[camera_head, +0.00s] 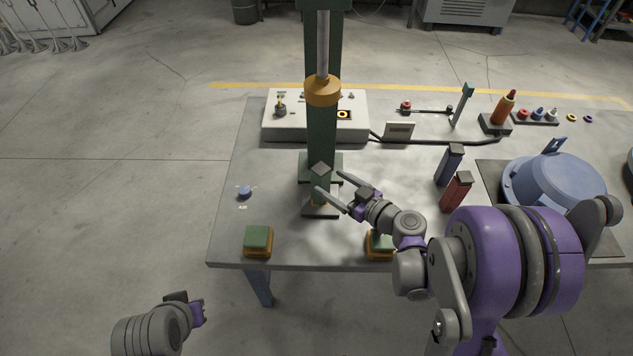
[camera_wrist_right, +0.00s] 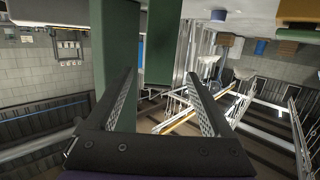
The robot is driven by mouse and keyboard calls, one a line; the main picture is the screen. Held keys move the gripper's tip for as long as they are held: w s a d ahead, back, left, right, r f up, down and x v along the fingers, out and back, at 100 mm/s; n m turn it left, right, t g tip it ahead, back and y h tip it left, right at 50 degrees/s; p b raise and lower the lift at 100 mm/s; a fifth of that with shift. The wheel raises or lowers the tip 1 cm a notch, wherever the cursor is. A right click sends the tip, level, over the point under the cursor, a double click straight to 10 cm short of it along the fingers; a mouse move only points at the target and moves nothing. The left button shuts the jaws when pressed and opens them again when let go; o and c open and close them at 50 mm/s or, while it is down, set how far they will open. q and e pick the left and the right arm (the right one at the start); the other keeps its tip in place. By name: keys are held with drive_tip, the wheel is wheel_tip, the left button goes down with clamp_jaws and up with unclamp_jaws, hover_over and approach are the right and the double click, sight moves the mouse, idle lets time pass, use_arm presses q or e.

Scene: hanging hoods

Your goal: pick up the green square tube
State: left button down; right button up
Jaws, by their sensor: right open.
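The green square tube (camera_head: 321,187) stands upright under the green press, on a small plate, with a grey top. My right gripper (camera_head: 331,182) is open at its right side, the near finger crossing in front of the tube. In the right wrist view, which is upside down, the tube (camera_wrist_right: 163,45) shows between the two fingertips (camera_wrist_right: 162,74). The frames do not show contact. My left gripper (camera_head: 188,301) hangs low at the left, off the table; its jaws are unclear.
The press column (camera_wrist_right: 115,45) stands close behind the tube. A control box (camera_head: 262,128) is at the back. Green-topped pads (camera_head: 258,240) sit at the front edge. A blue tube (camera_head: 450,165), red tube (camera_head: 456,192) and blue hood (camera_head: 555,185) stand to the right.

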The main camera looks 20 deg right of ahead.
sight(313, 170)
drive_tip(key=p+x, duration=0.1)
drive_tip(key=x, duration=0.7)
drive_tip(key=shift+w+r, duration=0.1)
drive_tip(key=shift+w, duration=0.2)
drive_tip(key=shift+s, duration=0.1)
clamp_jaws()
